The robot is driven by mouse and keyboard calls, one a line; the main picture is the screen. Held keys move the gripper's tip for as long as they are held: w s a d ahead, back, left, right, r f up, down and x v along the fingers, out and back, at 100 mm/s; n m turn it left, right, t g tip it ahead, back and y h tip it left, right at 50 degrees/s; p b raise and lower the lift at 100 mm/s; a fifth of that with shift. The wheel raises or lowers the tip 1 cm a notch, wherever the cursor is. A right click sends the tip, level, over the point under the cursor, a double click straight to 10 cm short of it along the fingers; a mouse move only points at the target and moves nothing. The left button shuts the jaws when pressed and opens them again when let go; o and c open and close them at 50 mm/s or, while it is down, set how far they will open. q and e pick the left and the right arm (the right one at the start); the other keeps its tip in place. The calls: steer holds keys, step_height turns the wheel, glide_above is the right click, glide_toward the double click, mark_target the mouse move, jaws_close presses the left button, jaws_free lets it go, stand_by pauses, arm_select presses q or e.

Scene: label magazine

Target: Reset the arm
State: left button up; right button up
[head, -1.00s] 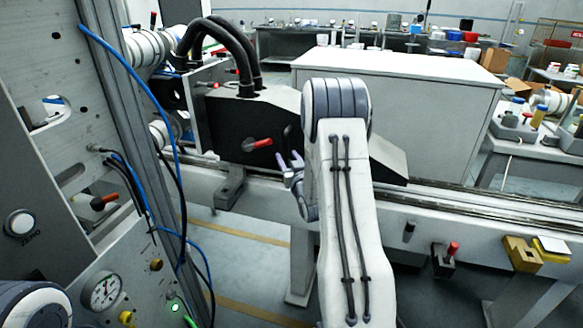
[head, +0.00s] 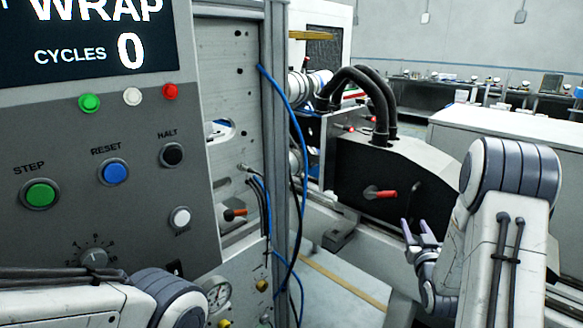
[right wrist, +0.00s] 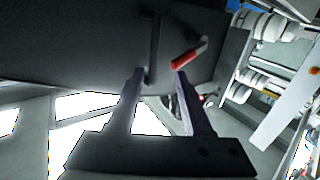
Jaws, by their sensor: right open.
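My right gripper (head: 418,230) is open and empty, in front of the dark face of the machine housing (head: 365,172). A red-handled lever (head: 380,193) sticks out of that face, left of the gripper and apart from it in the head view. In the right wrist view the two fingers (right wrist: 158,76) are spread, and the red handle (right wrist: 188,54) shows just beyond the right fingertip. A dark bar (right wrist: 153,48) on the housing shows between the fingers. My left arm shows at the bottom left of the head view; its gripper is out of frame.
A grey control panel (head: 60,130) with STEP, RESET and HALT buttons and a display reading WRAP, CYCLES 0 stands at the left. Blue and black cables hang by its post. A long pale bench (head: 510,128) stands behind the housing.

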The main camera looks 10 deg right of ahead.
steer(key=s+a+r+n+g+y+p, duration=0.2)
steer(key=a+n+g+y+p, duration=0.4)
steer(key=a, duration=2)
steer(key=s+a+r+n+g+y, duration=0.15)
steer(key=s+a+g, duration=0.25)
steer(key=s+a, duration=0.4)
steer(key=s+a+r+n+g+p, duration=0.1)
steer(key=s+a+n+g, duration=0.1)
steer(key=s, duration=0.8)
steer(key=s+a+r+n+g, duration=0.2)
steer(key=s+g, duration=0.3)
steer(key=s, duration=0.6)
steer(key=shift+s+a+p, duration=0.3)
steer(key=shift+a+p, duration=0.05)
